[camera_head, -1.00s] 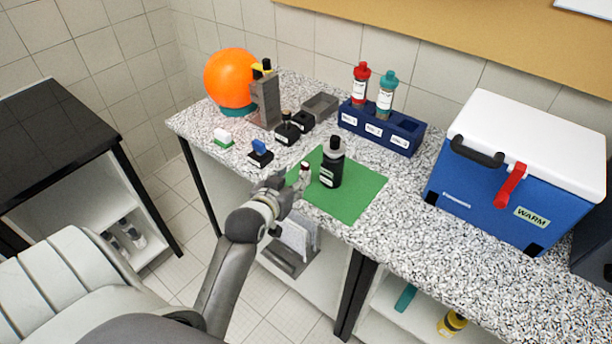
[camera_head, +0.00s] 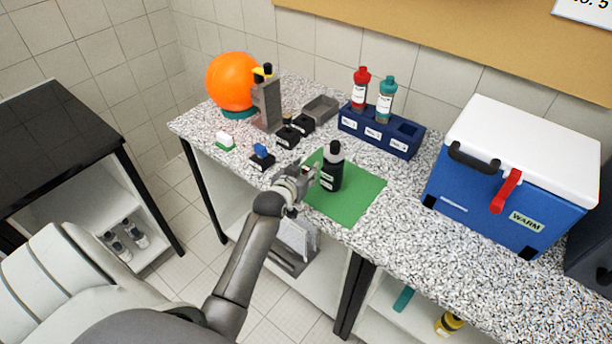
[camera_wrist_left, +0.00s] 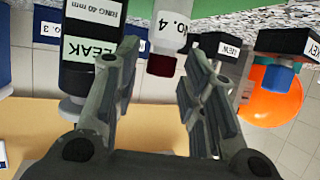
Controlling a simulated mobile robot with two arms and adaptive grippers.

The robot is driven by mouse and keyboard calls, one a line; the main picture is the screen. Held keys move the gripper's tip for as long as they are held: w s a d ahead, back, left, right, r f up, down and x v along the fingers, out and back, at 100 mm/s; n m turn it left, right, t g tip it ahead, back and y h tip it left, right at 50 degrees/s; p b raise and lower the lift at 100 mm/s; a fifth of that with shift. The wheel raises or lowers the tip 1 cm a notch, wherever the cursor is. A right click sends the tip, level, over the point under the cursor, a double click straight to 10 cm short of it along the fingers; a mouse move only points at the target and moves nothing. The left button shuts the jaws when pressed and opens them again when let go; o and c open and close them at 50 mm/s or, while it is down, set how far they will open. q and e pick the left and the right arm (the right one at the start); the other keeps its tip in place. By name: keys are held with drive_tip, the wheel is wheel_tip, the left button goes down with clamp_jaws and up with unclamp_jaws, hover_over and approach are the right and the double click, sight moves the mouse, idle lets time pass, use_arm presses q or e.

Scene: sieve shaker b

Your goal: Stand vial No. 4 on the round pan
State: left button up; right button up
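Vial No. 4 (camera_wrist_left: 168,32) shows in the left wrist view with a white label and a dark red cap, upside down in that picture. In the head view it is mostly hidden by my left gripper (camera_head: 306,178), at the left part of the green mat. The left gripper is open; in the wrist view its fingers (camera_wrist_left: 160,68) stand apart on either side of the vial's cap, with gaps visible. I cannot tell how deep the vial sits between them. I cannot make out a round pan. My right gripper is not in view.
A black bottle (camera_head: 331,170) stands on the green mat (camera_head: 355,197), close beside the vial. A blue rack (camera_head: 378,137) with two vials is behind. Small labelled blocks (camera_head: 261,158) and an orange ball (camera_head: 232,80) lie left. A blue cooler (camera_head: 500,200) stands right.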

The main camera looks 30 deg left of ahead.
use_arm(q)
drive_tip(key=shift+w+a+f, duration=0.1)
drive_tip(key=shift+w, duration=0.15)
drive_tip(key=c, duration=0.8)
